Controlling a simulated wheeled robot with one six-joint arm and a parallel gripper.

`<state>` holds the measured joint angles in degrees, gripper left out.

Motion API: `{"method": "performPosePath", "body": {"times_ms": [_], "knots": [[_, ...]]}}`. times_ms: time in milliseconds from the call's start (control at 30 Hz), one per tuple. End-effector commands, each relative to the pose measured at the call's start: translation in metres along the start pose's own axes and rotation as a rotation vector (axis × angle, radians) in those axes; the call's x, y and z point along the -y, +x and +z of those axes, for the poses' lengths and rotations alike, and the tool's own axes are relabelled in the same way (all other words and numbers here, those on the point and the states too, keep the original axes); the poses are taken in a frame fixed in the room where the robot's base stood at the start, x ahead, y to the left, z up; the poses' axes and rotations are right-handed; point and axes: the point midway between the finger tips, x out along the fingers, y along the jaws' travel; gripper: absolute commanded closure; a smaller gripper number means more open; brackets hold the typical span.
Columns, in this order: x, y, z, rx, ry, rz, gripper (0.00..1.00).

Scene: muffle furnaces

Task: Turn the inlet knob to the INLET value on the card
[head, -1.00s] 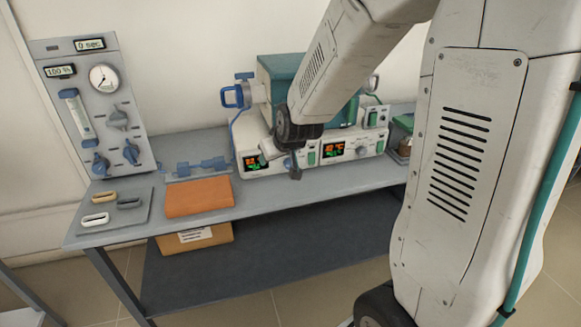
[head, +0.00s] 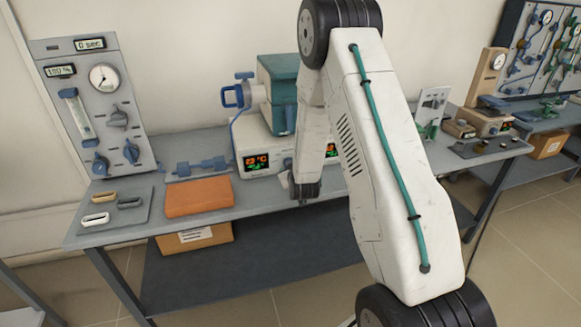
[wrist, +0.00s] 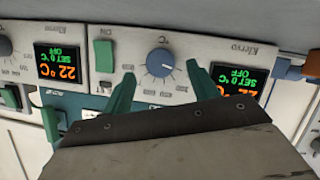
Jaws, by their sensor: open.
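A grey panel (head: 90,100) stands at the left end of the bench, with a round gauge, a flow tube and several blue and grey knobs. I cannot read which of them is the inlet knob. In the wrist view, a blue round dial (wrist: 160,63) marked °C sits on a white furnace control face, seen upside down. My gripper (wrist: 160,74) is open and empty, its green fingers either side of the dial in the picture; I cannot tell how far off it is. In the head view, my wrist hangs before the furnace. I cannot make out a card with an INLET value.
A teal and white furnace (head: 278,80) stands at the bench's middle. An orange block (head: 198,196) and a grey mat (head: 115,222) with several oval rings lie at the front left. Displays (wrist: 235,80) read 22 °C, OFF. More equipped benches stand at right.

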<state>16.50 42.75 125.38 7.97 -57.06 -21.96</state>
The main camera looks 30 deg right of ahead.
Motion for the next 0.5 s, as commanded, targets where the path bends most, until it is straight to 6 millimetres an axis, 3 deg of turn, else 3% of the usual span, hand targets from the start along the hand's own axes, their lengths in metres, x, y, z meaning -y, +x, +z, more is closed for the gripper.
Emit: {"method": "performPosePath", "body": {"times_ms": [200, 500], "knots": [[0.000, 0.028, 0.001, 0.001, 0.000, -0.001, 0.41], [0.000, 0.034, 0.000, 0.001, 0.000, -0.001, 0.41]]}}
